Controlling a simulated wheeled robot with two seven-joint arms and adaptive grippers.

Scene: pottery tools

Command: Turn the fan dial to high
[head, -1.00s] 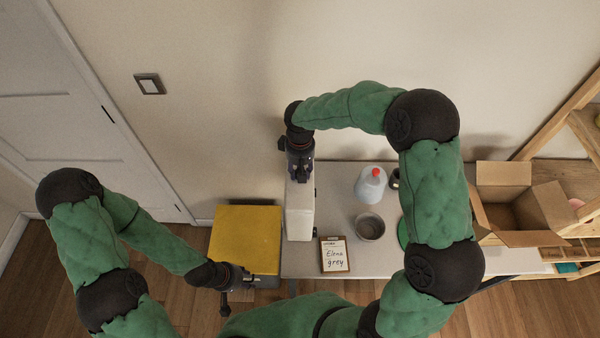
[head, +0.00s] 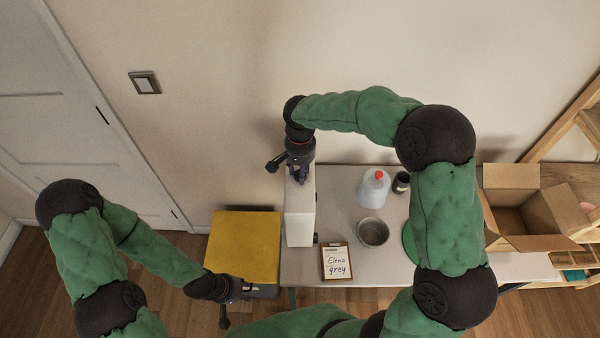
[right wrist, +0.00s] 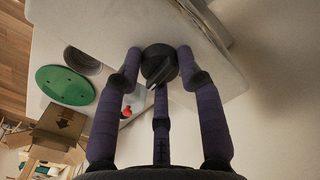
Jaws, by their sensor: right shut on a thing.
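The black round dial (right wrist: 159,63) sits on the white housing (right wrist: 205,62) in the right wrist view. My right gripper (right wrist: 160,75) has its three fingers around the dial, shut on it. In the head view the white box-like housing (head: 299,220) stands upright at the table's left end, with my right gripper (head: 299,174) at its far top end. The dial is hidden there by the gripper. The dial's setting marks cannot be read. My left gripper (head: 238,290) is low at the left, near the yellow-topped box, away from the dial; its jaws are too small to judge.
The table (head: 345,205) carries a jug with a red cap (head: 374,187), a grey bowl (head: 372,232), a dark cup (head: 401,182) and a clipboard (head: 337,261). An open cardboard box (head: 510,215) is at right. A yellow-topped box (head: 243,247) stands left of the table.

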